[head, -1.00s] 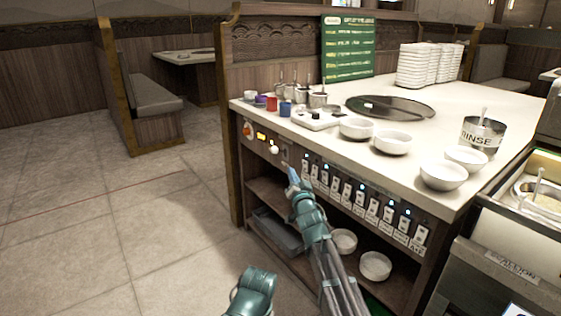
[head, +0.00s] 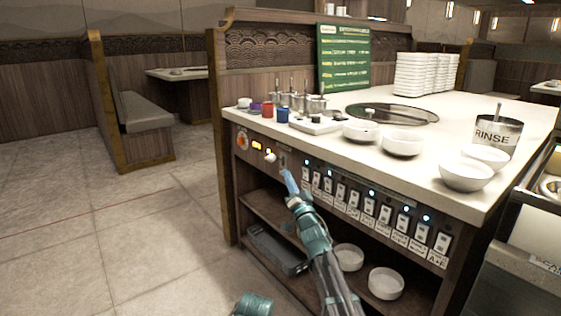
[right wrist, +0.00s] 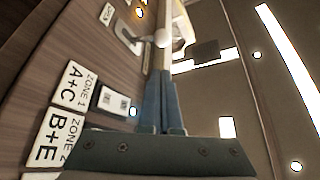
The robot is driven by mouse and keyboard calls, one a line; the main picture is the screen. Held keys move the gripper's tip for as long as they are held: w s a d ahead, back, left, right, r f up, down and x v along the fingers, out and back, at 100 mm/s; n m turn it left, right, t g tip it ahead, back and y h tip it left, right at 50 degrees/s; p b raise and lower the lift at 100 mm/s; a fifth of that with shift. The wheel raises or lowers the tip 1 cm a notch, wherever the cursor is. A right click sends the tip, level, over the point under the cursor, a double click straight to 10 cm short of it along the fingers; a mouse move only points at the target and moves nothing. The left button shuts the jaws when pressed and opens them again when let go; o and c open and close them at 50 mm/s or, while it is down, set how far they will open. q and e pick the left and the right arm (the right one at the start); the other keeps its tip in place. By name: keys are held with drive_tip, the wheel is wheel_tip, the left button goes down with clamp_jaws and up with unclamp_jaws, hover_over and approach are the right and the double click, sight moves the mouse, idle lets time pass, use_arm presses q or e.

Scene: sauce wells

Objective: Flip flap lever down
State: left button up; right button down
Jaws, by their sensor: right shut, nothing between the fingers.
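A counter-front control panel (head: 362,205) carries a small upright plate with a lever (head: 283,161), just right of a round white knob (head: 270,157). I cannot tell for sure that this is the flap lever. My right gripper (head: 289,179) is shut and empty, with its tips just below that plate. In the right wrist view the shut fingers (right wrist: 171,110) point up toward a white ball-shaped knob (right wrist: 162,38) on a pale plate. I cannot tell whether they touch it. Only a teal piece of my left arm shows at the bottom of the head view.
A row of labelled white switches (head: 340,190) runs to the right along the panel. White bowls (head: 402,142), sauce pots (head: 306,103) and a rinse tin (head: 497,136) stand on the counter. A grey bin (head: 275,250) sits on the shelf below. The floor at left is clear.

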sight(276, 158)
drive_tip(key=p+x, duration=0.4)
drive_tip(key=x, duration=0.6)
drive_tip(key=shift+f, duration=0.1)
drive_tip(key=shift+s+a+f+n+y+b, duration=0.15)
drive_tip(key=shift+n+y+b, duration=0.25)
drive_tip(key=shift+n, duration=0.2)
